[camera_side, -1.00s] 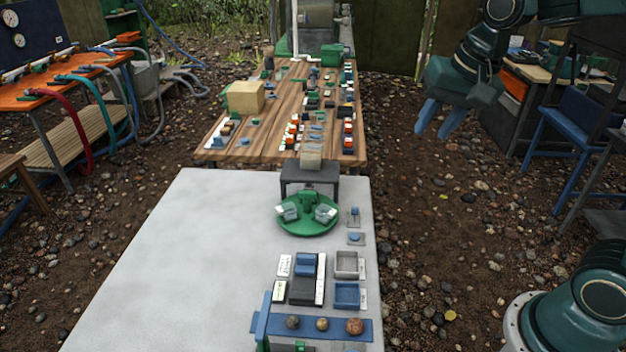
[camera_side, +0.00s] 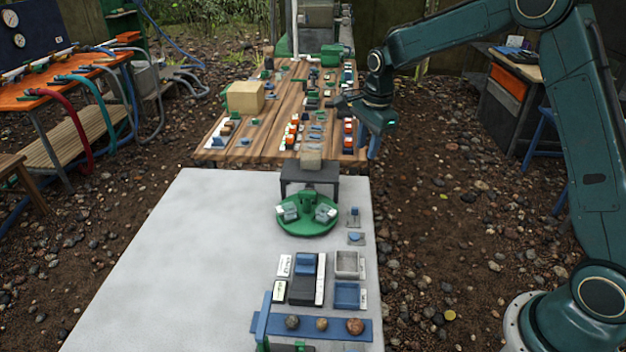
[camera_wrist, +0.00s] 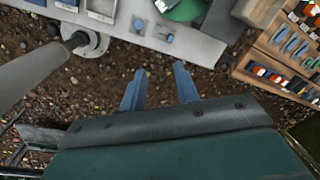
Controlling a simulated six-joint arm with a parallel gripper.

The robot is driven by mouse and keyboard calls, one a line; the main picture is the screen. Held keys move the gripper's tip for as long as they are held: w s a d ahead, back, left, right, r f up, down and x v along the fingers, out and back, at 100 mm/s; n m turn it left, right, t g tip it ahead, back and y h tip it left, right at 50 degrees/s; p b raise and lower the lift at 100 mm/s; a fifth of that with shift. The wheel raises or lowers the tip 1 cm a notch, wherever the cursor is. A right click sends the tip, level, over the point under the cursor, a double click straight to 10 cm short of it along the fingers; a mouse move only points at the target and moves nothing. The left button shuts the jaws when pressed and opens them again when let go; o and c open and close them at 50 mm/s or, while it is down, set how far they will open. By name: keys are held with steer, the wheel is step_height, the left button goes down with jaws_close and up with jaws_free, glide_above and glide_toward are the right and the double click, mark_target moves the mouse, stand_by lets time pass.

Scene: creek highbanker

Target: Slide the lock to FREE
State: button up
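Labels are too small to read, so I cannot tell for certain which part is the lock. A blue slider block (camera_side: 306,264) sits at the far end of a dark base (camera_side: 302,290) with white label plates beside it. My gripper (camera_side: 370,150) hangs over the ground right of the tables, apart from everything. In the wrist view my gripper (camera_wrist: 158,88) is open and empty.
The white table (camera_side: 190,260) has a wide bare left side. A green turntable (camera_side: 308,227), a dark stand (camera_side: 310,172), a grey tray (camera_side: 347,264) and a blue tray (camera_side: 347,296) stand on its right. A crowded wooden table (camera_side: 230,145) lies behind.

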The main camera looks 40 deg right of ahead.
mark_target(355, 208)
steer(key=w+d+f+m, duration=0.2)
steer(key=f+m, duration=0.1)
steer(key=f, duration=0.4)
steer(key=w+d+f+m+g, duration=0.1)
steer(key=w+d+f+m, duration=0.1)
steer(key=f, duration=0.6)
steer(key=shift+w+f+m, duration=0.3)
steer(key=shift+w+m, duration=0.3)
steer(key=shift+m, duration=0.3)
steer(key=shift+f, duration=0.2)
steer(key=shift+f, duration=4.25)
jaws_close()
